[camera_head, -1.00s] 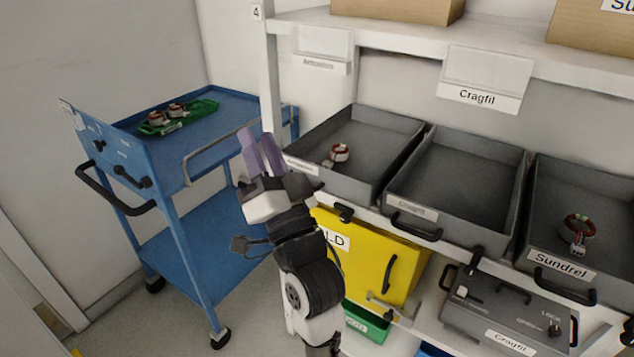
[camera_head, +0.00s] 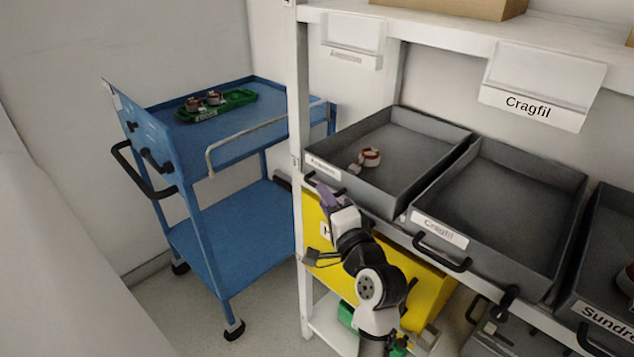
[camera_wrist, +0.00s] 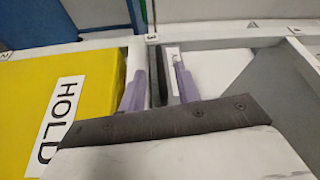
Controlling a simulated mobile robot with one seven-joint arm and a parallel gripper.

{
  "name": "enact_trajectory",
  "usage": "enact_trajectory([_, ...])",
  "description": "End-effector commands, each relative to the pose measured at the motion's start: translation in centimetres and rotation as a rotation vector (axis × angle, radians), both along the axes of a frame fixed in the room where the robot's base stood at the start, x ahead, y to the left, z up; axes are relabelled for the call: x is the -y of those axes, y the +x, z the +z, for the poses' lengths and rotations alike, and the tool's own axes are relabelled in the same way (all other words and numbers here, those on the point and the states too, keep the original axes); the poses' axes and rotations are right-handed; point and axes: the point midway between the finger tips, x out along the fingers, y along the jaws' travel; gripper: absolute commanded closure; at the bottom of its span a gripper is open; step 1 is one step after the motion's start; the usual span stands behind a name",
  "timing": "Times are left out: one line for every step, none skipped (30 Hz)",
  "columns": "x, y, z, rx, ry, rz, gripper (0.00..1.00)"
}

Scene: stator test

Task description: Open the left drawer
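The left drawer (camera_head: 385,200) is a grey open-topped bin on the shelf, with a white label on its front and a red-and-white stator part (camera_head: 370,157) inside. Its black handle (camera_head: 312,181) is partly hidden by my gripper (camera_head: 328,197) in the head view. In the wrist view, my gripper (camera_wrist: 158,72) has its two purple fingers apart, one on each side of the dark handle (camera_wrist: 154,80). Gaps show between the fingers and the handle.
The middle grey drawer (camera_head: 510,190), labelled Cragfil, stands to the right. A yellow HOLD bin (camera_head: 424,285) is below the left drawer. A blue cart (camera_head: 220,235) with a green tray (camera_head: 238,98) stands to the left.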

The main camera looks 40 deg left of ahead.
Motion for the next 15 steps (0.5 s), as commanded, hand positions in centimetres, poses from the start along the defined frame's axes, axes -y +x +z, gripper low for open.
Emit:
enact_trajectory([-1.0, 0.5, 0.3, 0.0, 0.001, 0.003, 0.67])
enact_trajectory([-1.5, 0.7, 0.4, 0.001, 0.001, 0.002, 0.67])
enact_trajectory([-2.1, 1.0, 0.3, 0.0, 0.0, 0.002, 0.67])
enact_trajectory([-2.5, 1.2, 0.4, 0.001, 0.0, 0.002, 0.67])
enact_trajectory([-2.9, 1.4, 0.4, 0.0, 0.001, 0.001, 0.67])
enact_trajectory([-3.3, 1.7, 0.4, 0.0, 0.001, 0.001, 0.67])
enact_trajectory([-3.6, 1.8, 0.4, 0.0, 0.001, 0.001, 0.67])
enact_trajectory([-3.9, 1.9, 0.4, 0.0, 0.001, 0.001, 0.67])
enact_trajectory([-4.1, 2.1, 0.4, 0.001, 0.0, 0.0, 0.67])
enact_trajectory([-4.3, 2.2, 0.4, 0.001, 0.0, 0.0, 0.67])
enact_trajectory([-4.4, 2.2, 0.4, 0.001, 0.0, 0.0, 0.67])
enact_trajectory([-4.5, 2.3, 0.4, 0.001, 0.0, -0.001, 0.67])
enact_trajectory([-4.6, 2.4, 0.4, 0.001, 0.0, -0.001, 0.67])
enact_trajectory([-4.6, 2.4, 0.4, 0.001, 0.0, -0.001, 0.67])
enact_trajectory([-4.7, 2.4, 0.4, 0.001, 0.001, -0.001, 0.67])
